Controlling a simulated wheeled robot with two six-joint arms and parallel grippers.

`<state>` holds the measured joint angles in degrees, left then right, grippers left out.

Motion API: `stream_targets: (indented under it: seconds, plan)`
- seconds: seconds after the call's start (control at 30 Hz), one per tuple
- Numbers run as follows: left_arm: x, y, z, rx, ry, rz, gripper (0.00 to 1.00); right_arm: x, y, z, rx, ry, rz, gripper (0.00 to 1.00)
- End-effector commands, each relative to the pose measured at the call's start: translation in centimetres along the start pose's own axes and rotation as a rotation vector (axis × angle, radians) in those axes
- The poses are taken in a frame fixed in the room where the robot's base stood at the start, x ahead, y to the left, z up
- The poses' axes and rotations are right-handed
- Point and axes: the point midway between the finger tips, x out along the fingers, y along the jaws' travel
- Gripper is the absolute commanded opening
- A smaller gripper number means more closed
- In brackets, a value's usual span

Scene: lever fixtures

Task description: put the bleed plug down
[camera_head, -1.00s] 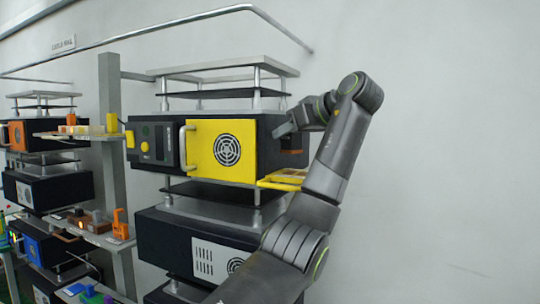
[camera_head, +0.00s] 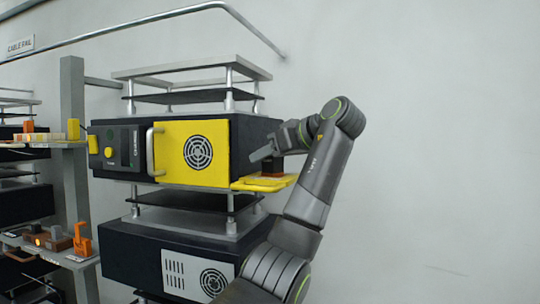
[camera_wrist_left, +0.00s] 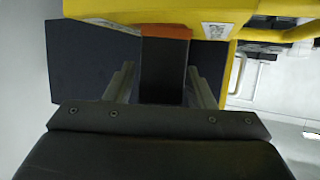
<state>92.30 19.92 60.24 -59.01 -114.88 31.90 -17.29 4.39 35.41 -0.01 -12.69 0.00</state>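The bleed plug (camera_head: 272,166) is a dark block with an orange-brown end. In the head view it stands upright, orange end down, on a yellow tray (camera_head: 262,184) at the right side of the yellow-fronted unit. In the left wrist view the plug (camera_wrist_left: 165,70) lies between the fingers of my left gripper (camera_wrist_left: 161,82), its orange end against the yellow tray (camera_wrist_left: 160,10). A narrow gap shows between the plug and the left-hand finger, so the gripper looks open around it. My left gripper (camera_head: 264,152) also shows beside the plug in the head view. My right gripper is out of view.
The yellow-fronted unit (camera_head: 185,152) with a handle stands close left of the gripper. Plates on posts (camera_head: 190,68) rise above it and another unit (camera_head: 170,260) sits below. A grey post (camera_head: 74,150) and shelves stand further left. The wall to the right is clear.

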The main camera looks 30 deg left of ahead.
Motion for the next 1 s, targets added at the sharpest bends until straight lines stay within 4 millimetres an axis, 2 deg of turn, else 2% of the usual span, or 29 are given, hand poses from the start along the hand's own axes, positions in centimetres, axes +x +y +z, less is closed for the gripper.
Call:
stream_targets:
  seconds: [0.1,0.4,0.67,0.9,1.0]
  plan:
    - [0.0,0.0,0.0,0.000,0.000,0.000,0.54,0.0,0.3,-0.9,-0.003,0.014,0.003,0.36]
    - [-0.2,0.0,-0.5,-0.001,0.000,0.001,0.54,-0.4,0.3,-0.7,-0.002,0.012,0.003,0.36]
    - [-1.9,0.0,0.3,-0.001,-0.001,0.003,0.54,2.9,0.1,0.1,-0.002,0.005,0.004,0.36]
    - [-4.8,0.0,0.1,0.000,0.000,0.003,0.54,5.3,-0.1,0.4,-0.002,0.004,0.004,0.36]
    - [-6.1,0.0,-0.1,0.001,0.000,0.002,0.54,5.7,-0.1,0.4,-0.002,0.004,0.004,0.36]
